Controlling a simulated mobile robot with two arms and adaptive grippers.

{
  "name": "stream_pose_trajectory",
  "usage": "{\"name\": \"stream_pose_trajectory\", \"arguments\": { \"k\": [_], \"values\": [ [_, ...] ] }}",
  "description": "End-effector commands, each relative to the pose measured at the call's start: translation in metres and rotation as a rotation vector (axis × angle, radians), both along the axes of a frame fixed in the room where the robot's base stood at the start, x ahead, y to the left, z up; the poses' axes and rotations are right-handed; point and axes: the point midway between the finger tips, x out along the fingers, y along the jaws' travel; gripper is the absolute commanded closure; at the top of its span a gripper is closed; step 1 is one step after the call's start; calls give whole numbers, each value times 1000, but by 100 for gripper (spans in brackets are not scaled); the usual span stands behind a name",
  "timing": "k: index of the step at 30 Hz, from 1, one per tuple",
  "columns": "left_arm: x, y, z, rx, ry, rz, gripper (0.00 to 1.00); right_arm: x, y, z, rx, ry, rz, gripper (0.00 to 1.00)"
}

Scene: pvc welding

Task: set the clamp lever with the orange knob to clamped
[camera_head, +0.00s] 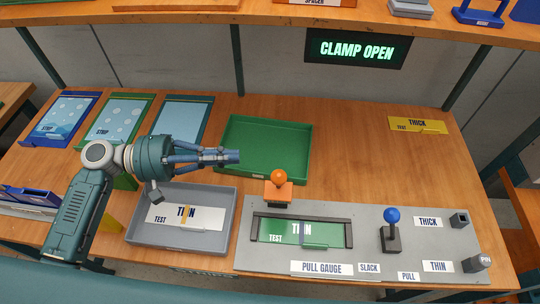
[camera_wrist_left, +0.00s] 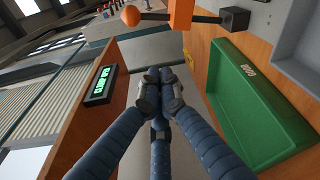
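The clamp lever's orange knob (camera_head: 278,177) stands above an orange block (camera_head: 287,193) at the back edge of the clamp on the grey panel (camera_head: 365,220). In the left wrist view the knob (camera_wrist_left: 130,15) and block (camera_wrist_left: 180,15) are near the top edge. A green strip reading "THIN TEST" (camera_head: 278,236) lies in the clamp. The sign (camera_head: 358,49) reads "CLAMP OPEN". My left gripper (camera_head: 238,157) is up and left of the knob, apart from it. Its fingertips (camera_wrist_left: 158,88) are together with nothing visible between them. My right gripper is not in view.
A green tray (camera_head: 305,150) lies below or behind my left gripper. A grey tray (camera_head: 215,245) with a "THIN TEST" strip (camera_head: 165,215) is in front. A blue-knobbed lever (camera_head: 391,215) stands right of the clamp. The table's back right is mostly clear, with a yellow strip (camera_head: 405,123).

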Motion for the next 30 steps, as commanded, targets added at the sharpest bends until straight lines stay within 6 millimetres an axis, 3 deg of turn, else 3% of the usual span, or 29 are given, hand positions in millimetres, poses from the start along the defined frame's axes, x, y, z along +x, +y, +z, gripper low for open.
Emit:
{"name": "stream_pose_trajectory", "arguments": {
  "k": [7, 11, 24, 30],
  "values": [
    [0, -3, 0, 0, 0, -1, 100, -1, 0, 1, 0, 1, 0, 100],
    [2, -16, 2, -2, 0, 0, 100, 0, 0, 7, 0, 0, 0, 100],
    [13, -102, -1, -2, 1, -1, 100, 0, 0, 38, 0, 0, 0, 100],
    [-14, -94, 7, 2, 2, -1, 100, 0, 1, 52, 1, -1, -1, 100]
  ]
}}
